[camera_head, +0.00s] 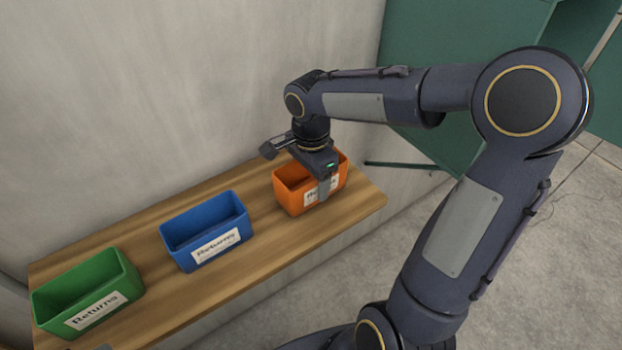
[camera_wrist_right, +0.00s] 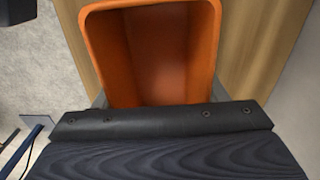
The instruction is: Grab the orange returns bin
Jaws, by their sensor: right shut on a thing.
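The orange returns bin (camera_head: 294,201) stands at the right end of the wooden shelf, with a white label on its front. My right gripper (camera_head: 318,178) comes down over it from above and is shut on it. One finger shows against the bin's front, partly covering the label. In the right wrist view the orange bin (camera_wrist_right: 155,50) fills the upper middle, open and empty as far as I can see. The dark gripper body hides its near end. My left gripper is not in view.
A blue returns bin (camera_head: 205,232) stands mid-shelf and a green returns bin (camera_head: 88,297) at the left end. The wooden shelf (camera_head: 262,240) runs along a grey wall (camera_head: 150,100). A green cabinet (camera_head: 430,150) stands behind my right arm. Floor at right is open.

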